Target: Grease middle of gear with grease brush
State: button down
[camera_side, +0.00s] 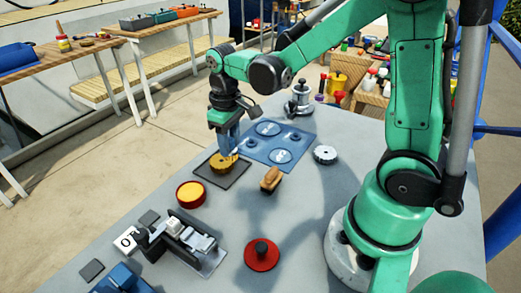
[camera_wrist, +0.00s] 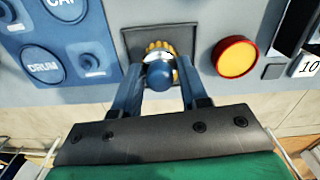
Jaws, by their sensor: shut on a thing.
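My gripper (camera_side: 230,146) points down over the brass-yellow gear (camera_side: 221,164), which lies on a dark square mat. In the wrist view my gripper (camera_wrist: 160,82) is shut on the grease brush (camera_wrist: 159,73), seen end-on as a blue rounded end with a pale collar. The brush covers the middle of the gear, and only part of the toothed rim (camera_wrist: 165,45) shows. The brush's lower end is at the gear's top in the side view; whether it touches cannot be told. A red tin of yellow grease (camera_side: 190,194) stands in front of the gear.
A blue board (camera_side: 277,142) with labelled circles lies behind the gear. A brown wooden block (camera_side: 270,180) and a toothed silver disc (camera_side: 325,154) are to the right. A metal fixture (camera_side: 190,238) and a red knobbed disc (camera_side: 262,254) are in front. Bare grey table lies between them.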

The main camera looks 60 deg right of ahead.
jog(key=shift+f, duration=0.85)
jog(key=shift+w+f, duration=0.15)
jog(key=shift+w, duration=0.2)
jog(key=shift+w+r, duration=0.2)
jog(key=shift+w, duration=0.65)
jog(key=shift+w+r, duration=0.2)
jog(key=shift+w, duration=0.65)
jog(key=shift+w+r, duration=0.2)
jog(key=shift+w, duration=0.65)
jog(key=shift+s, duration=2.95)
jog(key=shift+w, duration=2.9)
jog(key=shift+s, duration=2.85)
jog(key=shift+s+r, duration=0.1)
jog(key=shift+r, duration=3.15)
jog(key=shift+f, duration=0.1)
